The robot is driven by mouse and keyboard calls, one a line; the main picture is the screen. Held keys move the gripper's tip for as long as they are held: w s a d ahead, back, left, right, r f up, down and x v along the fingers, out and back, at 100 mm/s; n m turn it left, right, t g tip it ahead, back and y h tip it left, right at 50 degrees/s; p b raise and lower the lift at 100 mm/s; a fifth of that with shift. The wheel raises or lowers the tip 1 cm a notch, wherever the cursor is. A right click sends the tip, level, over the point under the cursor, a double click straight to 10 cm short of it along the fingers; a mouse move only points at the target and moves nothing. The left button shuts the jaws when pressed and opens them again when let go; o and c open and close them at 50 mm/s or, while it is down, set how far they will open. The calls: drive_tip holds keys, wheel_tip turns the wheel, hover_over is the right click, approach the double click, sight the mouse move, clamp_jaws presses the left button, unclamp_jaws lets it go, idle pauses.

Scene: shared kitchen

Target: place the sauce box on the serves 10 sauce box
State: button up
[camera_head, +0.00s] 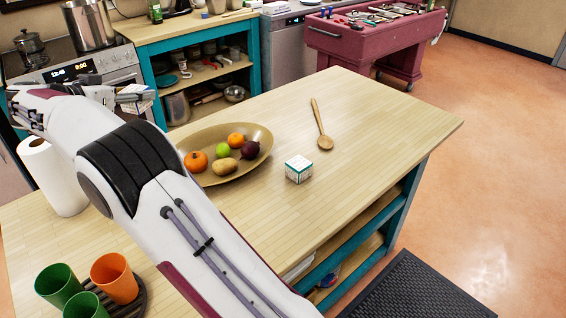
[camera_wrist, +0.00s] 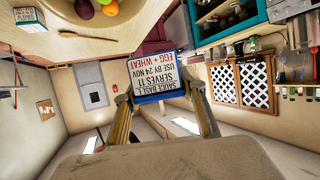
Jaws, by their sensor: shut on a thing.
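In the wrist view my gripper (camera_wrist: 161,96) is shut on a sauce box (camera_wrist: 161,74), with one finger on each side. The box has a white label with dark print, upside down in this view, reading "SERVES" with a number I cannot read surely, and a blue edge. Another small white box with green print (camera_head: 299,169) stands on the wooden counter (camera_head: 390,125); it also shows in the wrist view's top left corner (camera_wrist: 27,17). The held box is well apart from it. In the head view my arm reaches to the left, and the grasp is not clear there.
An oval bowl (camera_head: 262,151) of fruit is left of the standing box, and a wooden spoon (camera_head: 319,125) lies behind it. A paper roll (camera_head: 52,176) and several cups (camera_head: 115,277) are at the left. The counter right of the box is clear.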

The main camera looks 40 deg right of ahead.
drive_tip(key=s+d+m+g+h, duration=0.1)
drive_tip(key=s+d+m+g, duration=0.15)
drive_tip(key=s+d, duration=0.45)
drive_tip(key=s+d+m+g+h, duration=0.1)
drive_tip(key=s+d+m+g, duration=0.15)
drive_tip(key=d, duration=0.85)
drive_tip(key=m+g+y, duration=0.1)
drive_tip(key=m+g, duration=0.4)
drive_tip(key=g, duration=0.2)
hover_over(301, 162)
wheel_tip(301, 162, down, 9)
drive_tip(key=shift+a+f, duration=0.1)
drive_tip(key=shift+f, duration=0.4)
drive_tip(key=shift+f, duration=3.1)
drive_tip(key=shift+f, duration=1.9)
drive_tip(key=shift+f, duration=0.15)
